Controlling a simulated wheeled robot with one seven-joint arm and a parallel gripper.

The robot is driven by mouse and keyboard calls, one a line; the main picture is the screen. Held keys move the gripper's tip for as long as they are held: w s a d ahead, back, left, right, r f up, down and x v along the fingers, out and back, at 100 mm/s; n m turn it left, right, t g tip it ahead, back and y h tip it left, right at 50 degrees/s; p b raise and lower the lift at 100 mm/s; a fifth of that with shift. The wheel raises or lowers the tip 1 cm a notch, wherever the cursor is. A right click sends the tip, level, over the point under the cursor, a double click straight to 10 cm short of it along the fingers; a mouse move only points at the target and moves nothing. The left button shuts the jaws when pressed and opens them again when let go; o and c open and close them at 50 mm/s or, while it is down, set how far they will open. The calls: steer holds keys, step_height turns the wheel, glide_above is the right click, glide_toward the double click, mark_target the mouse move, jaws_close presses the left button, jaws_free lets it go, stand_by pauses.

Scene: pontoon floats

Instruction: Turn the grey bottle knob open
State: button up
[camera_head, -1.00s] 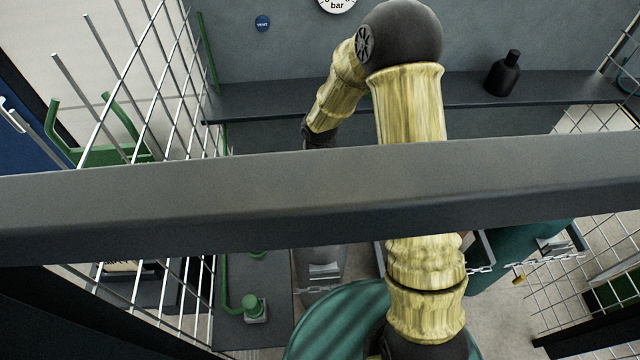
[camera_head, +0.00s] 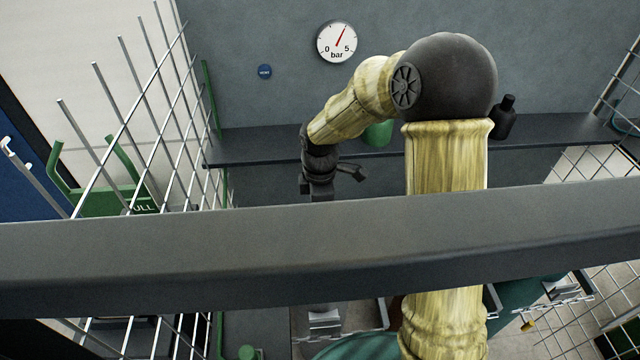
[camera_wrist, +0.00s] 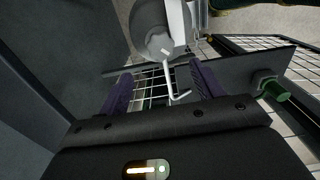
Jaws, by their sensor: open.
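My gripper (camera_wrist: 160,72) is open in the wrist view, with its two dark purple fingers apart and nothing held between them. A grey rounded body with a round knob-like end (camera_wrist: 159,46), likely the grey bottle and its knob, lies beyond the fingertips. A thin pale bent rod (camera_wrist: 169,75) shows in front of it, between the fingers in the picture. I cannot tell whether anything touches. In the head view my gripper (camera_head: 320,188) hangs below my wrist, partly hidden by a grey beam. The grey bottle knob cannot be made out there.
The wide grey beam (camera_head: 300,250) crosses the head view. A wire mesh fence (camera_head: 150,120) stands at left. A dark shelf (camera_head: 260,145) carries a black bottle (camera_head: 505,118); a pressure gauge (camera_head: 337,42) hangs above. A green knob (camera_wrist: 274,90) sits at right in the wrist view.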

step_height(320, 180, up, 8)
steer(key=shift+f, duration=0.15)
stand_by(0.6)
